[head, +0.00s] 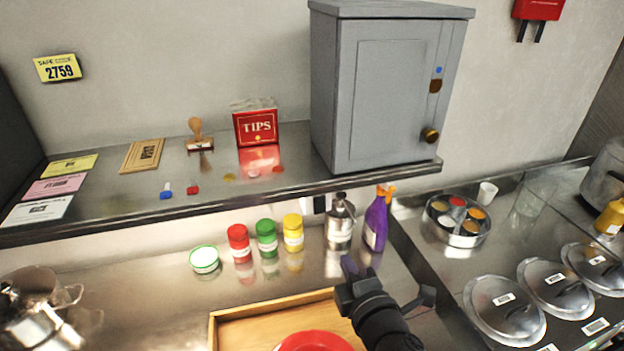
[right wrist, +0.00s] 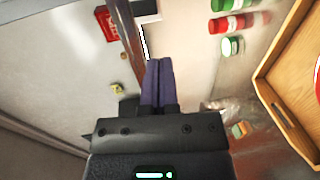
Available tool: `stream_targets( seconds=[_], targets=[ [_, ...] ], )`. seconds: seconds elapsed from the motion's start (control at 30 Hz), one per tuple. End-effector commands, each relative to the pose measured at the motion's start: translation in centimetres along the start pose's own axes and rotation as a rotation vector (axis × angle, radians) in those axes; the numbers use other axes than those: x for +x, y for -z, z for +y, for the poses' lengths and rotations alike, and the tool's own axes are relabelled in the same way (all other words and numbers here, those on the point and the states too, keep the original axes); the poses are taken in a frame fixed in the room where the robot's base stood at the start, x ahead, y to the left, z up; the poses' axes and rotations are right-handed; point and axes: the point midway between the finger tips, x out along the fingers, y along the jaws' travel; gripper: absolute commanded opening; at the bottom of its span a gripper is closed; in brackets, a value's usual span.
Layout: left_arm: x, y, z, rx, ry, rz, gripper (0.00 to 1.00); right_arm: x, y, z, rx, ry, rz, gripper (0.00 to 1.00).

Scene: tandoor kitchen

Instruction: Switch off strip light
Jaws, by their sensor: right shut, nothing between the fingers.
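My right gripper (head: 349,264) is over the steel counter, below the shelf and near the spray bottles. In the right wrist view its two dark purple fingers (right wrist: 157,85) are pressed together with nothing between them. A thin bright white strip (right wrist: 145,42) shows beyond the fingertips, beside the shelf edge; it may be the strip light, but I cannot be sure. In the head view the shelf hides most of its underside. A small white and black piece (head: 319,204) shows just under the shelf edge; I cannot tell whether it is a switch. My left gripper is not in view.
A steel shelf (head: 110,208) carries a grey cabinet (head: 385,95) and a red TIPS box (head: 256,127). Below stand red, green and yellow jars, a metal bottle (head: 339,228) and a purple spray bottle (head: 375,225). A wooden tray (head: 250,311) lies in front.

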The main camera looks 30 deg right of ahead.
Motion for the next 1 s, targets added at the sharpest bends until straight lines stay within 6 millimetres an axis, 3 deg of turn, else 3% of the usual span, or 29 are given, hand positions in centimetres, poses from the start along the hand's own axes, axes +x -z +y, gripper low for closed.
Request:
stream_targets(
  seconds=[0.07,0.47,1.0],
  targets=[
    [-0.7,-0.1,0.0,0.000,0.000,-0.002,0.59,-0.3,0.1,1.1,-0.009,-0.013,0.001,0.00],
    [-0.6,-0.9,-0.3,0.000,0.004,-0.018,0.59,0.4,0.1,1.1,-0.011,-0.017,0.001,0.00],
    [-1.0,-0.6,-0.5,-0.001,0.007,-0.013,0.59,11.2,0.1,1.2,-0.009,-0.016,-0.001,0.00]
  ],
)
